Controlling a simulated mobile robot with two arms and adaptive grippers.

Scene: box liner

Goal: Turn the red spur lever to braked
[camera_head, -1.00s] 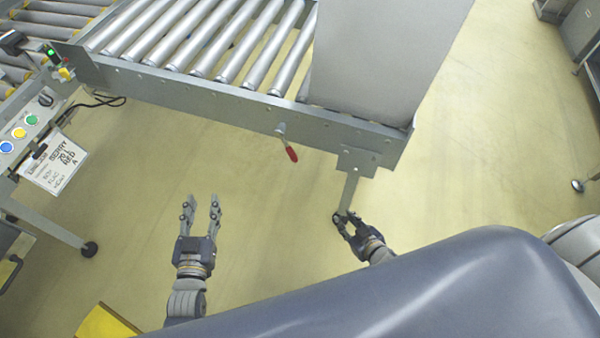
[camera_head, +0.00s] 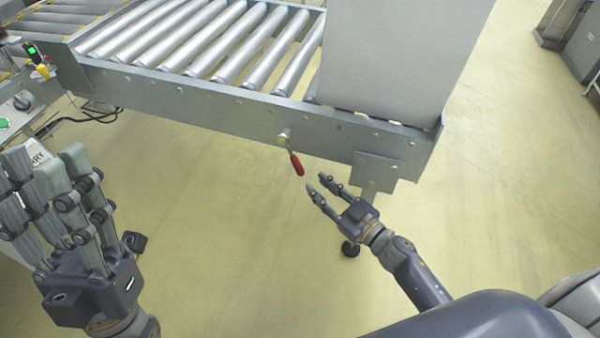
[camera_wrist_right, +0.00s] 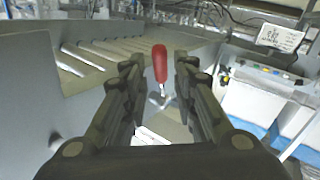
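The red spur lever (camera_head: 296,163) hangs from its pivot on the side rail of the roller conveyor, pointing down and slightly right. My right gripper (camera_head: 322,187) is just below and right of the lever's red handle, with its fingers apart. In the right wrist view the red handle (camera_wrist_right: 160,63) shows between and beyond the open fingers (camera_wrist_right: 158,80); I see no contact.
The conveyor rail (camera_head: 220,105) runs across above the lever. A big grey box (camera_head: 395,60) stands on the rollers at its right end. A bracket plate (camera_head: 375,170) hangs below the rail, right of the lever. A control panel (camera_head: 12,115) is at far left.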

